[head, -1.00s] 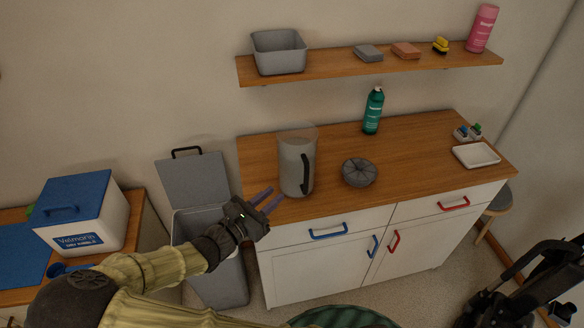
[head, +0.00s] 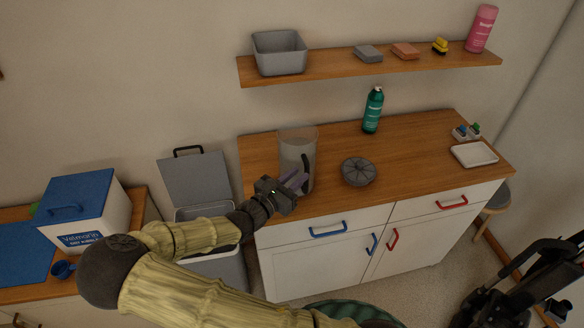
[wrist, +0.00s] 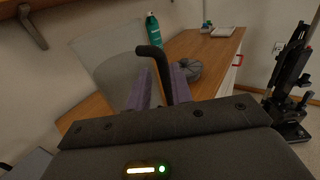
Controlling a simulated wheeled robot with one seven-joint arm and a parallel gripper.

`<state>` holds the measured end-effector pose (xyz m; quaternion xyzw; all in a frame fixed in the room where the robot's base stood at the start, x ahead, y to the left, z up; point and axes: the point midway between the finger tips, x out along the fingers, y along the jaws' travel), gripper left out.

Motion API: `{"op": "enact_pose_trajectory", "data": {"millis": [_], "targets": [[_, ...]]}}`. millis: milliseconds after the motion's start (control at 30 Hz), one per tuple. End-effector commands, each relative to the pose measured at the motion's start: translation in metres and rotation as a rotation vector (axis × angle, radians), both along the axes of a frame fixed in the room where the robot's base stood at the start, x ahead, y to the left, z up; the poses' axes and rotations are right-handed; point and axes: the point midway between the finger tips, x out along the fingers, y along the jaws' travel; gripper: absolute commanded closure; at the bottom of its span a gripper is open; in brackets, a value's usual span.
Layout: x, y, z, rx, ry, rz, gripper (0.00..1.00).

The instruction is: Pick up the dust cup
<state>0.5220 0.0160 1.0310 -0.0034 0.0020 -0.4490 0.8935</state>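The dust cup (head: 291,150) is a translucent grey cup with a black handle. It stands upright on the wooden counter, near its left front edge. In the wrist view the cup (wrist: 108,52) fills the left middle, with the handle (wrist: 154,58) in front of it. My gripper (head: 297,182) is at the cup's handle side. In the wrist view my gripper (wrist: 160,88) has its two purple fingers apart, with the lower handle between them. I see no clear contact with the handle. The gripper hides the lower part of the cup in the head view.
A dark round ribbed lid-like piece (head: 358,171) sits right of the cup. A green bottle (head: 373,110) stands behind, and a white tray (head: 474,154) lies at the right. A grey bin (head: 196,178) with its lid raised stands left of the counter. A shelf (head: 330,73) hangs above.

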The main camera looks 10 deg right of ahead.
Motion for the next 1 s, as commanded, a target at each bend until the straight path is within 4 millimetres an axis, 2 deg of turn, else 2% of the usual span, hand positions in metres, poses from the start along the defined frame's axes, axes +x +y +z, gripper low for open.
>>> {"op": "enact_pose_trajectory", "data": {"millis": [133,300,867,967,1000], "targets": [[0.011,-0.021,0.001,-0.004,0.002,-0.005,0.78],[0.023,-0.036,-0.001,-0.002,0.001,0.0,0.78],[0.025,-0.037,-0.002,-0.001,-0.001,0.0,0.78],[0.025,-0.037,-0.002,-0.001,-0.001,0.0,0.98],[0.025,-0.037,-0.002,-0.001,-0.001,0.0,1.0]]}}
